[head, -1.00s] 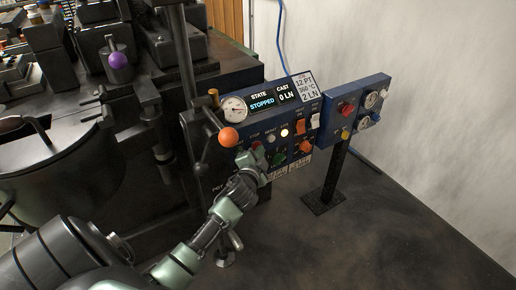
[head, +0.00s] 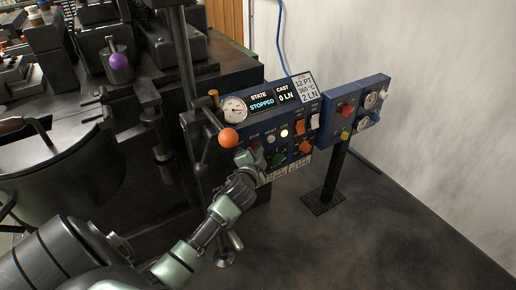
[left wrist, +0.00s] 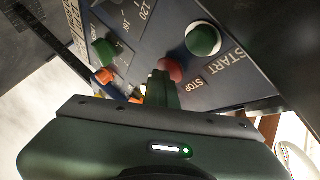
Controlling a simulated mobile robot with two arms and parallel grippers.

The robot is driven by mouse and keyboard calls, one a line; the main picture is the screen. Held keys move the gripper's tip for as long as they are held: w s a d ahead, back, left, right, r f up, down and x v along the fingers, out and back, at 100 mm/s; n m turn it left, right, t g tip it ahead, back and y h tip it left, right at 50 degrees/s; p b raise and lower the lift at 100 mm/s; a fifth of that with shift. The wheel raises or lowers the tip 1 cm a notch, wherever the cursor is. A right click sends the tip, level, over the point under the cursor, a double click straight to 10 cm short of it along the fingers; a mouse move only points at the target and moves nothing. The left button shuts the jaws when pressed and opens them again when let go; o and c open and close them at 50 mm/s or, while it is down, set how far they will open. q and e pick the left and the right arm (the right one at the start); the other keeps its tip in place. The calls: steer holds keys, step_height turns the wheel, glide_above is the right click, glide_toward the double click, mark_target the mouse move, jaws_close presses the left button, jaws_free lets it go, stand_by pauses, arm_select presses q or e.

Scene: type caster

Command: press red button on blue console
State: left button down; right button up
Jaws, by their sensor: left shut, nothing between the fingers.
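The blue console (head: 228,128) stands against the dark machine and its display reads STOPPED. A red button (left wrist: 172,70) labelled STOP shows in the left wrist view, with a large green START button (left wrist: 203,40) beside it. My left gripper (left wrist: 163,78) is shut and empty, its tips at the near edge of the red button and covering part of it. I cannot tell whether they touch. In the head view my left gripper (head: 244,160) is at the console's lower left. My right gripper is not in view.
An orange ball knob (head: 228,138) on a lever is close above my left gripper. Another green knob (head: 280,158) and orange controls lie to the right. A second blue box (head: 330,118) carries another red button (head: 346,110).

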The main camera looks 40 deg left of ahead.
arm_select(q)
steer(key=shift+a+r, duration=0.1)
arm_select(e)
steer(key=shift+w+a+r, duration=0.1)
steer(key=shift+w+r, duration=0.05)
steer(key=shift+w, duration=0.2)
arm_select(q)
steer(key=s+d, duration=0.2)
steer(key=d, duration=0.4)
steer(key=shift+s+p, duration=0.3)
steer(key=shift+p, duration=0.1)
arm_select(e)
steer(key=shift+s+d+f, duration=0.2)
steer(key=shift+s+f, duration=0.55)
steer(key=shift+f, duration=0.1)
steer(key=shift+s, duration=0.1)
